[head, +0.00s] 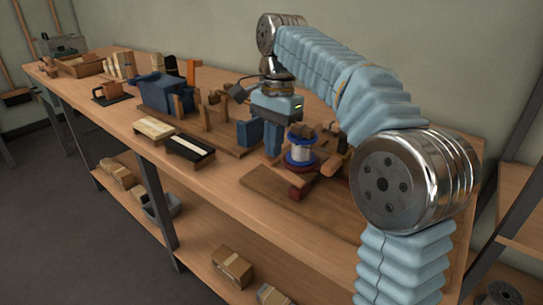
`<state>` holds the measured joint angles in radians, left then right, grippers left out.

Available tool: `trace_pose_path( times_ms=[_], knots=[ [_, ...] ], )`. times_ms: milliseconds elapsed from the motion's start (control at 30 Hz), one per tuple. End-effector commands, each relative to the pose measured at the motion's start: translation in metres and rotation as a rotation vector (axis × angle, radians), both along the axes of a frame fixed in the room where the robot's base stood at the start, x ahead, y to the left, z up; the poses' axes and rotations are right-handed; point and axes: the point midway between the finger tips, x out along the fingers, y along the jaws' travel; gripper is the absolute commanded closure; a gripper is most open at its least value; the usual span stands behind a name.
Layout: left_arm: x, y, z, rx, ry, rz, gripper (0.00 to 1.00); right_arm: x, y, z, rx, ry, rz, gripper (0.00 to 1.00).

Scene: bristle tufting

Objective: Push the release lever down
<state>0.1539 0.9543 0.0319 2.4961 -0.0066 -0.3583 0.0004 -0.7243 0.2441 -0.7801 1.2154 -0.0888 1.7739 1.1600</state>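My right arm reaches in from the right, over the bench. Its gripper (262,141) hangs over the middle of the bench, with two dark blue fingers pointing down and a gap between them. I see nothing held between them. I cannot pick out the release lever with certainty. A blue machine body (158,93) stands on a wooden base to the left of the gripper. A spool with white winding and blue flanges (301,152) stands just right of the fingers. A rounded wooden handle (332,165) is beside the spool, partly near my arm. My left gripper is out of the picture.
The long wooden bench (240,205) carries a light brush block (153,128), a dark one (190,148), an orange-brown cup (108,90) and a wooden tray (82,66). Boxes (232,266) sit on the lower shelf. The bench's front strip is mostly clear.

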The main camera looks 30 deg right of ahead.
Motion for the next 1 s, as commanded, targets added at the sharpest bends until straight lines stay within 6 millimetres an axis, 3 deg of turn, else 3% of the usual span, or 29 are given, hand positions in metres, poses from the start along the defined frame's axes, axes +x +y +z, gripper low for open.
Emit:
trace_pose_path(
  times_ms=[33, 133, 333, 467, 600, 1000],
  knots=[
    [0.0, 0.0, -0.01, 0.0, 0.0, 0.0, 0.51, -0.001, -0.001, -0.012, 0.0, 0.002, -0.001, 1.0],
    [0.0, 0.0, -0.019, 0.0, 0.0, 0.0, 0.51, 0.0, -0.001, -0.024, 0.001, 0.001, -0.001, 1.0],
    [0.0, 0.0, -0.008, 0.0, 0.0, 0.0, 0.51, 0.001, -0.002, -0.014, 0.0, 0.0, -0.002, 1.0],
    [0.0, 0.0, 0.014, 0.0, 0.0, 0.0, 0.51, 0.006, -0.017, -0.004, 0.0, 0.004, -0.004, 1.0],
    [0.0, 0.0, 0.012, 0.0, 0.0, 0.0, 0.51, 0.01, -0.028, -0.006, 0.0, 0.001, -0.001, 1.0],
    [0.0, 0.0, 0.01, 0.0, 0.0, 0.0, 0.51, 0.006, -0.031, 0.002, 0.0, -0.003, 0.001, 1.0]
  ],
)
